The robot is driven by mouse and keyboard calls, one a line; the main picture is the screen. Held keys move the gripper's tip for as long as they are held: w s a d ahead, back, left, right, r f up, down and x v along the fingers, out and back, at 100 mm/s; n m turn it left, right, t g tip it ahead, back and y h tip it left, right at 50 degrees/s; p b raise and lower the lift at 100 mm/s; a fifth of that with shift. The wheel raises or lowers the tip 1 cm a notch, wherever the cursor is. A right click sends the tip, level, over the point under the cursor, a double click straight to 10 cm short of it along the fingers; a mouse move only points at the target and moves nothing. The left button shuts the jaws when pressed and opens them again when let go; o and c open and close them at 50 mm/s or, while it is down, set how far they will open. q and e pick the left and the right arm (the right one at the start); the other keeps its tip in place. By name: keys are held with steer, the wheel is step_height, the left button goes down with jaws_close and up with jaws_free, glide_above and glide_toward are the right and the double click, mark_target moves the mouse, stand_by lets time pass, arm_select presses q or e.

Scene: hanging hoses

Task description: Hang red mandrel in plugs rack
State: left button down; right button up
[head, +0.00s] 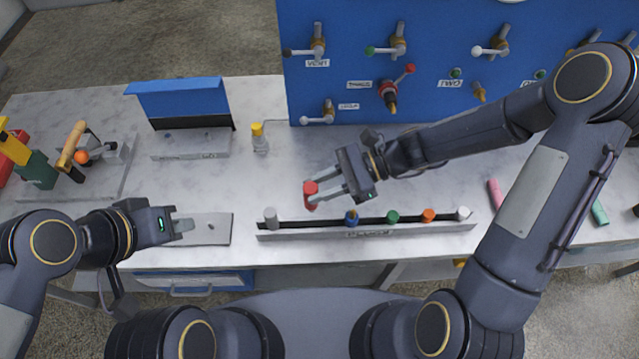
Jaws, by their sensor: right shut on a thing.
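The red mandrel (311,189) is held at the fingertips of my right gripper (318,193), which is shut on it. It is above the bench, behind the plugs rack (366,234), and does not touch the rack. The rack is a long, low grey strip near the bench's front edge. It holds a grey plug (271,217), a blue plug (351,217), a green plug (392,216), an orange plug (428,215) and a white plug (463,213). A wide gap lies between the grey and blue plugs. My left gripper (186,227) is by a flat grey plate; its finger opening is unclear.
A blue panel (433,75) with several valves and handles stands behind the bench. A yellow-capped bottle (260,139) and a blue-backed stand (181,101) are at the back left. Pink (495,195) and teal (599,212) pieces lie at the right.

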steer(key=shift+f+b, duration=2.15)
steer(key=shift+f, duration=0.75)
steer(key=shift+f+b, duration=0.8)
steer(key=shift+f, duration=0.3)
steer(key=shift+r, duration=0.15)
steer(key=shift+r+p, duration=0.7)
steer(key=shift+p, duration=0.05)
stand_by(0.5)
steer(key=shift+f+b, duration=0.6)
steer(key=shift+f, duration=0.25)
steer(key=o, duration=1.1)
